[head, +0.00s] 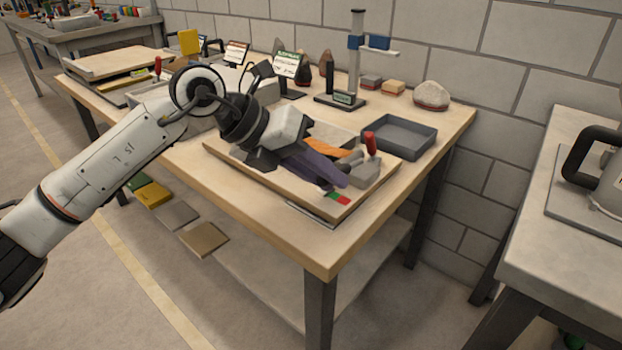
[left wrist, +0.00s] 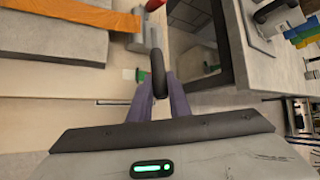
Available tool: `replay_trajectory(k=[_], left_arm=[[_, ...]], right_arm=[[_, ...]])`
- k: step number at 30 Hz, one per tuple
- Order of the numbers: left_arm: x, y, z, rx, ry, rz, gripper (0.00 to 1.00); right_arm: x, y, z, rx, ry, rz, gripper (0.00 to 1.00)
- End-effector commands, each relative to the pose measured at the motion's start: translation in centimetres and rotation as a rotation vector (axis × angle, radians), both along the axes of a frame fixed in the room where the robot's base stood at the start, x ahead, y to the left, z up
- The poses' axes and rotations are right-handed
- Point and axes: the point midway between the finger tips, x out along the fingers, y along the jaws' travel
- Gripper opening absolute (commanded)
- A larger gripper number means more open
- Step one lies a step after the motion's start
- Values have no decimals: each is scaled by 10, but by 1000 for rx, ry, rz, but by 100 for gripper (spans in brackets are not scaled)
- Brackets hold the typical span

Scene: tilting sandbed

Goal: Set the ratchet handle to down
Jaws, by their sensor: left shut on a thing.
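The sandbed (head: 262,181) is a low wooden frame on the workbench, with orange and grey pieces in it. A red-and-green mark (head: 338,198) is on its near right corner; it also shows in the left wrist view (left wrist: 135,74). My left gripper (head: 338,182) reaches down over that corner, its purple fingers close together. In the left wrist view a dark rounded bar, seemingly the ratchet handle (left wrist: 157,62), stands between the fingertips (left wrist: 158,88), which are shut on it. The fingers hide it in the head view, and I cannot tell its setting. My right gripper is not in view.
A red-knobbed grey block (head: 371,143) stands close to the right of my fingers. Behind it is a grey tray (head: 400,137). A post stand (head: 355,60) is at the back. The bench's front right corner (head: 330,255) is clear.

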Motion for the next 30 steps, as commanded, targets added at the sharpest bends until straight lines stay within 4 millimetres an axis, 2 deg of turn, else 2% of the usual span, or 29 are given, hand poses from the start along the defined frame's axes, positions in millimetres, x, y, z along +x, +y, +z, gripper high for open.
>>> replay_trajectory(k=[1, 9, 10, 12, 13, 23, 30], left_arm=[[-4, -5, -4, -1, 4, -12, 0], [-5, -3, -6, 3, 8, -13, 0], [-5, -3, -6, 3, 8, -13, 22], [-5, -3, -5, 2, 7, -12, 33], [-4, -3, -5, 3, 6, -11, 36], [-3, 2, -1, 3, 4, -4, 36], [-10, 29, 27, 4, 1, -3, 36]], right_arm=[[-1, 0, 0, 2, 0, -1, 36], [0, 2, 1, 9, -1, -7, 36], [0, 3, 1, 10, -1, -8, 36], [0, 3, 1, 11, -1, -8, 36], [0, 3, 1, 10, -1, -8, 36], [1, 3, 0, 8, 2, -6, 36], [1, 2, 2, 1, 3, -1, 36]])
